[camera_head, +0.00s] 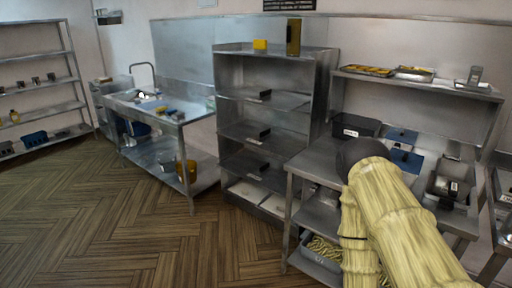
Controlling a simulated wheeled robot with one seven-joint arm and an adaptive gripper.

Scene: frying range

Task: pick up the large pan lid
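I cannot make out a large pan lid in this view. My arm, in a pale yellow ribbed sleeve, rises from the bottom right to a dark rounded joint in front of the steel counter. A second sleeved section runs down beside it to the bottom edge. My gripper is not in view. The arm hides part of the counter and the lower shelf behind it.
A steel counter (316,165) with a black bin (355,126) stands at the right. A upper shelf (345,77) holds trays. The wooden floor (130,225) at left is clear.

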